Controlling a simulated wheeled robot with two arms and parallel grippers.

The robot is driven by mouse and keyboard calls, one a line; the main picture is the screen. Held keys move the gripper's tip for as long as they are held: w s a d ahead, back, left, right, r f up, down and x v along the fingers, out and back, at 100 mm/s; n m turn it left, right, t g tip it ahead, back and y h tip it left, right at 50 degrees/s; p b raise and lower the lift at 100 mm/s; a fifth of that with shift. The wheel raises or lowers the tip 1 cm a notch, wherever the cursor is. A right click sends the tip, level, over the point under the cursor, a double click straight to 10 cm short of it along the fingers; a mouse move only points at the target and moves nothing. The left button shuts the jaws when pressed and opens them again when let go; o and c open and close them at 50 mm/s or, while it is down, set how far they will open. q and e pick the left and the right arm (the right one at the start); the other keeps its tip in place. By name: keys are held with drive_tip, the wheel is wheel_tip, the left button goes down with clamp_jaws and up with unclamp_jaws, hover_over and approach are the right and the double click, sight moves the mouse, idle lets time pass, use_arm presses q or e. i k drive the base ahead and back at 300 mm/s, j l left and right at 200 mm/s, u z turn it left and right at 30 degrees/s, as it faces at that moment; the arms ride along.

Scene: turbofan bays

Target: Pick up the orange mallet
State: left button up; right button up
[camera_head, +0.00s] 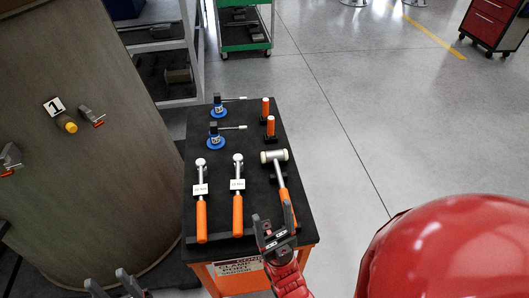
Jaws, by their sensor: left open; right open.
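The orange mallet (285,190) lies on the black-topped cart (255,136) near its right edge. Its pale cylindrical head points to the back and its orange handle points to the front. My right gripper (272,216) is open and empty at the cart's front right, by the handle's lower end. One finger overlaps the handle in this view; I cannot tell whether they touch. My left gripper (116,282) is open at the bottom left edge, well away from the mallet, and partly cut off by the frame.
Two orange-handled torque wrenches (201,215) (238,208) with white labels lie left of the mallet. Blue-based tools (217,141) and orange-topped pegs (266,107) stand behind. A large brown cylinder (85,150) stands left. Grey floor is open to the right.

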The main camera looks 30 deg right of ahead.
sight(276, 156)
drive_tip(key=u, duration=1.05)
drive_tip(key=l+z, duration=0.15)
drive_tip(key=z, duration=0.25)
drive_tip(key=k+l+z, duration=0.1)
drive_tip(key=z, duration=0.3)
drive_tip(key=l+z, duration=0.2)
drive_tip(key=z, duration=0.2)
drive_tip(key=l+z, duration=0.15)
drive_tip(key=z, duration=0.25)
